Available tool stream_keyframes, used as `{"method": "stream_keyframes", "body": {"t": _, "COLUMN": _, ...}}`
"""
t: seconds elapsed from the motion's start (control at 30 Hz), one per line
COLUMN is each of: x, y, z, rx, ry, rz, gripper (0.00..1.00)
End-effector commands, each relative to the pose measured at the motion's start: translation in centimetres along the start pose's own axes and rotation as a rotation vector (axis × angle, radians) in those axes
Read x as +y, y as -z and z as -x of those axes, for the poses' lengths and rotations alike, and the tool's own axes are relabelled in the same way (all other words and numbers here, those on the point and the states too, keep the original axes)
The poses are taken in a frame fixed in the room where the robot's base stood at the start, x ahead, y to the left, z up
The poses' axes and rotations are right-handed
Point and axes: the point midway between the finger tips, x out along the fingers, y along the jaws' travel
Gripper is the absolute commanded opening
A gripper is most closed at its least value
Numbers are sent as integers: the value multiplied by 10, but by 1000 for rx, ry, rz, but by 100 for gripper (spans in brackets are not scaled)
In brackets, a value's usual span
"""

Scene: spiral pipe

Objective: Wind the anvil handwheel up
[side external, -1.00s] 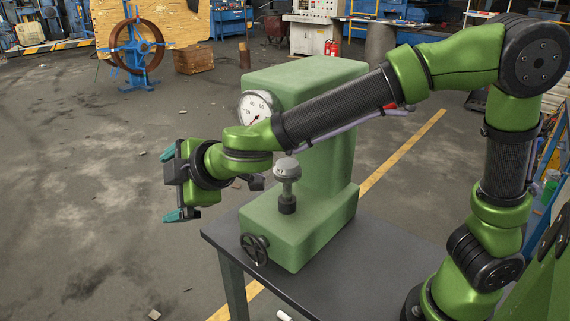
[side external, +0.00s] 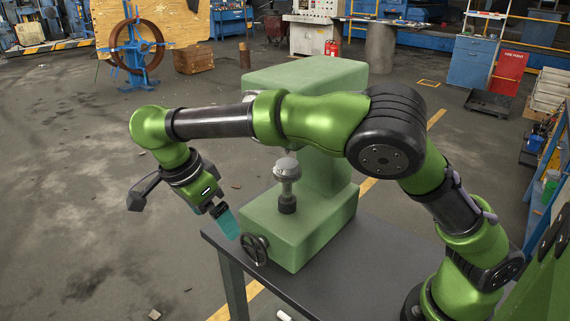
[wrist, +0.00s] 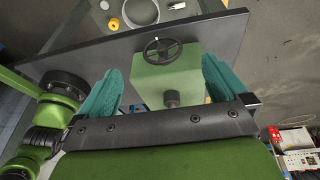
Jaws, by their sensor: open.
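The anvil handwheel (side external: 255,249) is a small dark spoked wheel on the front face of the green tester's base (side external: 305,235). In the wrist view the handwheel (wrist: 162,50) shows between my two teal fingers, beyond their tips. My gripper (side external: 228,222) is open and empty, pointing down beside the base, just up and left of the handwheel; it also shows in the wrist view (wrist: 162,80). The anvil (side external: 287,172), a grey rounded head on a dark post, stands upright on the base. The dial gauge is hidden behind my arm.
The tester stands on a dark table (side external: 385,245) whose front edge is close under the handwheel. The tester's upper body (side external: 305,75) rises behind my forearm. The floor left of the table is clear near my gripper.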

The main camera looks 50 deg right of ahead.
Motion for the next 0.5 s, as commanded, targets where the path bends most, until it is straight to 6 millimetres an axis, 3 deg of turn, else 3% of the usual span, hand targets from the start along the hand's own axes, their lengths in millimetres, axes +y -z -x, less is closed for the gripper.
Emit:
{"method": "stream_keyframes", "body": {"t": 0.1, "x": 0, "y": 15, "z": 1, "rx": 88, "ry": -10, "rz": 56, "gripper": 100}}
{"method": "stream_keyframes", "body": {"t": 0.27, "x": 0, "y": 19, "z": -12, "rx": 103, "ry": -16, "rz": 65, "gripper": 100}}
{"method": "stream_keyframes", "body": {"t": 0.5, "x": 2, "y": 23, "z": -61, "rx": 102, "ry": -18, "rz": 63, "gripper": 100}}
